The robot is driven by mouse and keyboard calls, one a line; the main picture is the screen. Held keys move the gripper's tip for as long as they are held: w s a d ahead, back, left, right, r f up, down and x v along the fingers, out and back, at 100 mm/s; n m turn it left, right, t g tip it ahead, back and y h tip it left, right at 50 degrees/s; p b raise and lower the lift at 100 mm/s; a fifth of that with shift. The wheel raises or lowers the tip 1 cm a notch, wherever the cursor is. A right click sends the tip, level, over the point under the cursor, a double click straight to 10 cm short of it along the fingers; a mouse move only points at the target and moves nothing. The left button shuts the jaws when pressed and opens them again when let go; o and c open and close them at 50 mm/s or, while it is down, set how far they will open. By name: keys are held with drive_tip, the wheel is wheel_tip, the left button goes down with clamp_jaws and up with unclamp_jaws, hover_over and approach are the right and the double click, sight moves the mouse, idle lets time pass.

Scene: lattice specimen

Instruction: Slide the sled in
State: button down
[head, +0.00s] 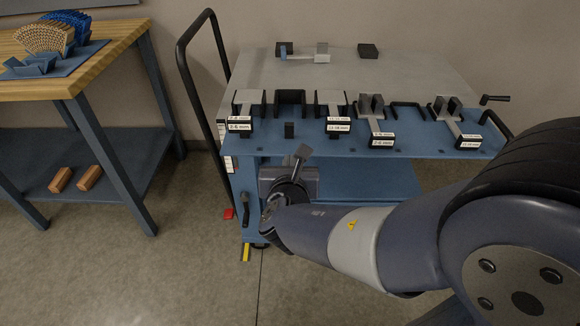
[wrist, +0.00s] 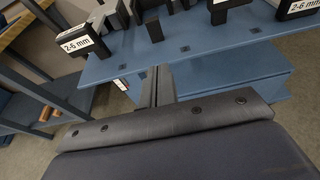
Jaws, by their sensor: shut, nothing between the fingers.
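Several grey sleds with white-labelled black front plates stand along the front of the cart's blue deck. In the head view, the left pair reads "2-6 mm" (head: 239,125) and what looks like "12-18 mm" (head: 338,127). The right pair, with similar labels, reaches nearer the front edge: one sled (head: 376,122) and another (head: 460,125). Which one the task means I cannot tell. A black bracket (head: 290,101) between the left pair looks empty. My gripper (head: 302,153) is shut and empty, in front of the deck's edge. In the wrist view its fingers (wrist: 158,84) are together, touching no sled.
A small black post (head: 289,130) stands on the blue deck (head: 270,143) near my gripper. A black push handle (head: 187,80) rises at the cart's left. A wooden-topped bench (head: 95,75) stands further left. Small blocks lie on the cart's grey back surface.

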sight(291, 135)
drive_tip(key=x, duration=0.6)
drive_tip(key=r+b+x, duration=0.1)
drive_tip(key=x, duration=0.3)
drive_tip(key=shift+w, duration=0.25)
drive_tip(key=shift+w, duration=0.1)
